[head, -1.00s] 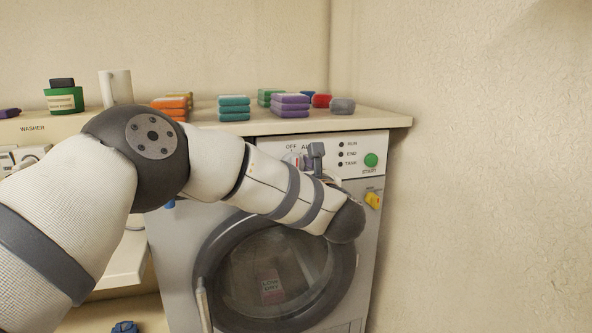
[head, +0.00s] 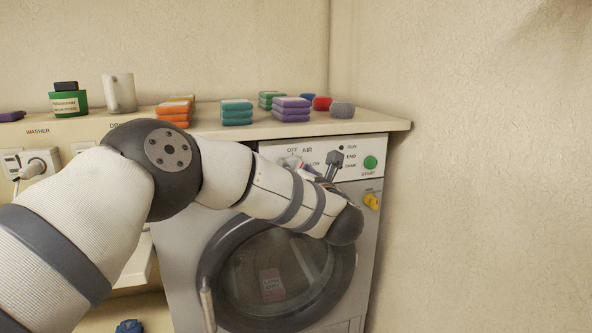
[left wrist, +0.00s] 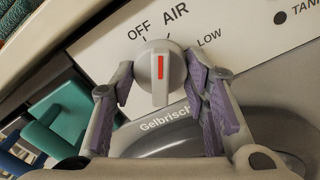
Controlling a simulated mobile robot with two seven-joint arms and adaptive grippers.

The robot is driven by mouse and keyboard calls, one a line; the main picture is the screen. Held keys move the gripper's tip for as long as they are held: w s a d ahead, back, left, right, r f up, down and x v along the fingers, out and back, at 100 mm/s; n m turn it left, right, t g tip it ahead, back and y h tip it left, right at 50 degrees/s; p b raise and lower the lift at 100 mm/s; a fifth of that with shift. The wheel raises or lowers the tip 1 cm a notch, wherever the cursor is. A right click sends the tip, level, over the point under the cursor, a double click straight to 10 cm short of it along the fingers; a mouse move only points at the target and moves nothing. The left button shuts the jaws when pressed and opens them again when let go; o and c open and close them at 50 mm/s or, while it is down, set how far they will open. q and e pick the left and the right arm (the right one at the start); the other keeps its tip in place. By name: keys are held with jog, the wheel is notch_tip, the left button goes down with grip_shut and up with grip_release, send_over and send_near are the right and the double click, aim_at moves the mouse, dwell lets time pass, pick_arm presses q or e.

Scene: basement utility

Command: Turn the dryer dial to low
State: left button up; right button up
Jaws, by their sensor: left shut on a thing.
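The dryer (head: 180,250) stands at the back right, its door closed. Its dial (left wrist: 158,68) is a round grey knob with a raised ridge and red mark, below OFF and AIR on the white panel. LOW is printed up and to its right. In the left wrist view the red mark lies nearly straight up and down in the picture. My left gripper (left wrist: 160,82) is shut on the dial, one purple-padded finger at each side. In the head view the dial (head: 291,162) is partly hidden by my left arm and wrist. My right gripper is not in view.
The green START button (head: 370,163) and a yellow knob (head: 371,201) are right of the dial. The shelf (head: 385,126) above holds stacked coloured cloths or sponges (head: 237,112), a mug (head: 120,93) and a green jar (head: 68,100). A wall closes the right side.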

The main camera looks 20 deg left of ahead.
pick_arm(q)
jog(key=m+p, duration=0.1)
jog(key=m, duration=0.5)
jog(key=shift+r, duration=0.1)
jog(key=m, duration=0.5)
jog(key=shift+m, duration=0.3)
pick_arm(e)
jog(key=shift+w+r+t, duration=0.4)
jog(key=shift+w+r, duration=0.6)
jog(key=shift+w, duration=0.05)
pick_arm(q)
jog(key=o, duration=1.1)
jog(key=shift+a, duration=0.1)
jog(key=shift+o, duration=0.2)
jog(key=shift+s, duration=0.1)
